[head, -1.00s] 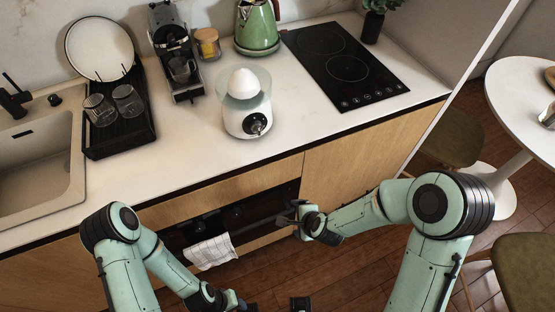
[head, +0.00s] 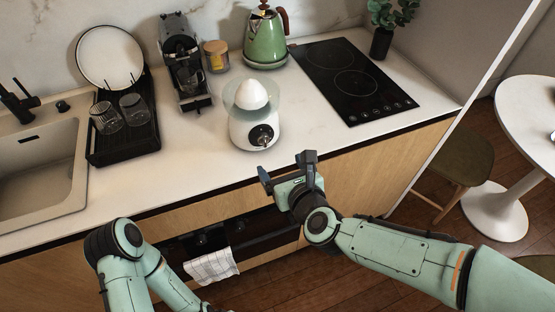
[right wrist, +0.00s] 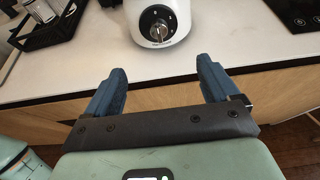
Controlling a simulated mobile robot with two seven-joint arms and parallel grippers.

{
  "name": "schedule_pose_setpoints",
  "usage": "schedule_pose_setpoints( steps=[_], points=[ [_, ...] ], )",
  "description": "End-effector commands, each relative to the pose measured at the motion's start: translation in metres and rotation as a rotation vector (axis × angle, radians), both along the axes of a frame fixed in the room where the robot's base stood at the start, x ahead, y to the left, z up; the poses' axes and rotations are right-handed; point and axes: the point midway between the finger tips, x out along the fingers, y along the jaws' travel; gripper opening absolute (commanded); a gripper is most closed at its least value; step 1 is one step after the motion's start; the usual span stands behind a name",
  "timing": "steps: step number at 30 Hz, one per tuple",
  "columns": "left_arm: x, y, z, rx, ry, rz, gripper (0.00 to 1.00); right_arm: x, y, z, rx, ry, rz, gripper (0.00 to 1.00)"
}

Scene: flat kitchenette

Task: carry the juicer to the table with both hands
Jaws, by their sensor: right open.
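The juicer (head: 252,132) is white with a clear bowl, a white cone on top and a dark front knob. It stands upright on the counter near the front edge, and its lower part shows in the right wrist view (right wrist: 158,27). My right gripper (head: 286,166) is open and empty, just in front of the counter edge and below the juicer, not touching it. In the right wrist view its two blue fingers (right wrist: 160,80) are spread with the juicer beyond them. My left arm is at the lower left, its gripper out of view. The round white table (head: 530,112) is at the right.
A green kettle (head: 265,42), a coffee machine (head: 184,65) and a jar (head: 216,56) stand behind the juicer. A black rack (head: 122,150) with glasses is left, and a black hob (head: 350,80) is right. A stool (head: 457,160) stands beside the table.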

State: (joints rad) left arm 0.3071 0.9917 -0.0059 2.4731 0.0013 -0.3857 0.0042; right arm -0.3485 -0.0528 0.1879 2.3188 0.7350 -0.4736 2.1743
Motion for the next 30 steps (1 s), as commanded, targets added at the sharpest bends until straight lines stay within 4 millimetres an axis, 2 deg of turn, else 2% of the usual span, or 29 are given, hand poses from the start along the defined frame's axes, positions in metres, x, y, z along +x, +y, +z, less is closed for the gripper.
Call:
schedule_pose_setpoints(
  steps=[5, 18, 24, 30],
  points=[
    [0.0, 0.0, 0.0, 0.0, 0.0, 0.0, 0.43, 0.022, 0.007, -0.011, -0.002, 0.004, 0.0, 0.88],
    [0.003, 0.0, 0.009, 0.0, -0.003, 0.0, 0.43, 0.094, 0.031, -0.042, -0.002, 0.001, 0.001, 0.88],
    [0.004, 0.0, 0.012, -0.001, -0.005, 0.0, 0.43, 0.11, 0.036, -0.048, -0.002, 0.0, 0.001, 0.88],
    [0.004, 0.0, 0.013, -0.001, -0.005, 0.0, 0.43, 0.114, 0.037, -0.05, -0.002, -0.001, 0.001, 0.88]
  ],
)
